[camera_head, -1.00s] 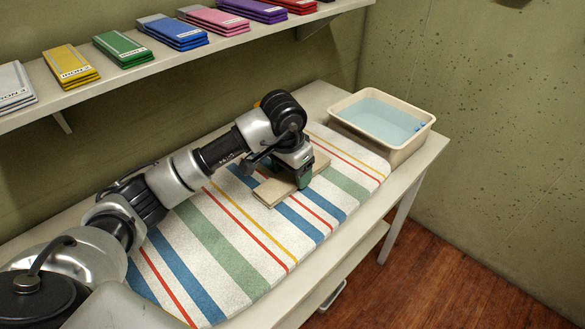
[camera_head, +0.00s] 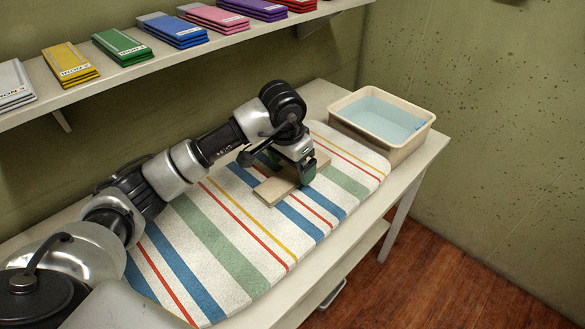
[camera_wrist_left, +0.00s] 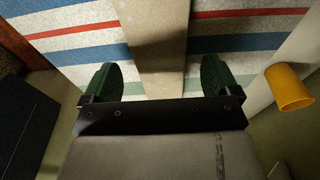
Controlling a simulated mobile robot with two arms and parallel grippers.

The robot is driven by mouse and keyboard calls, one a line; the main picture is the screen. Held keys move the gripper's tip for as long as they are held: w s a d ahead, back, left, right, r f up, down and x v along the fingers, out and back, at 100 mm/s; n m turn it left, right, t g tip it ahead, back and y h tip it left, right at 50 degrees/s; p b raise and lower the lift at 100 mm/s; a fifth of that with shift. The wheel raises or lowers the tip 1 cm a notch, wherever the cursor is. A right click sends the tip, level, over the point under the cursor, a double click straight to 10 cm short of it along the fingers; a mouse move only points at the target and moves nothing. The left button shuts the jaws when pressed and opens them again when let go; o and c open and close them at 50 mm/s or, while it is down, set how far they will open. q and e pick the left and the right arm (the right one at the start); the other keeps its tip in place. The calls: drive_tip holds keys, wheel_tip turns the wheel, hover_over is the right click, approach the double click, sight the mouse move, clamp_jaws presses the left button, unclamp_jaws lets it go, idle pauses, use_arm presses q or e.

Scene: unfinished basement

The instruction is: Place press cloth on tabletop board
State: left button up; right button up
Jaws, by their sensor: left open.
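The press cloth, a flat beige folded piece (camera_head: 272,191), lies on the striped tabletop board (camera_head: 215,240), towards its right part. In the left wrist view the cloth (camera_wrist_left: 158,45) runs as a beige strip between the two green fingers, with striped fabric showing on both sides. My left gripper (camera_head: 298,170) is just over the cloth's right portion, open, with its fingers (camera_wrist_left: 160,78) apart and clear of the cloth's sides. The arm hides part of the cloth in the head view. My right gripper is not seen.
A cream tub of water (camera_head: 383,120) stands at the table's right end, beyond the board. A yellow cup (camera_wrist_left: 289,87) shows in the left wrist view. A wall shelf (camera_head: 105,75) with coloured packs hangs behind the arm. The board's front left is clear.

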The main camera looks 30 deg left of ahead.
sight(287, 177)
use_arm(q)
wheel_tip(287, 177, up, 10)
drive_tip(key=s, duration=0.1)
drive_tip(key=shift+s+a+r+b, duration=0.15)
drive_tip(key=shift+s+a+b, duration=0.15)
drive_tip(key=shift+b, duration=0.1)
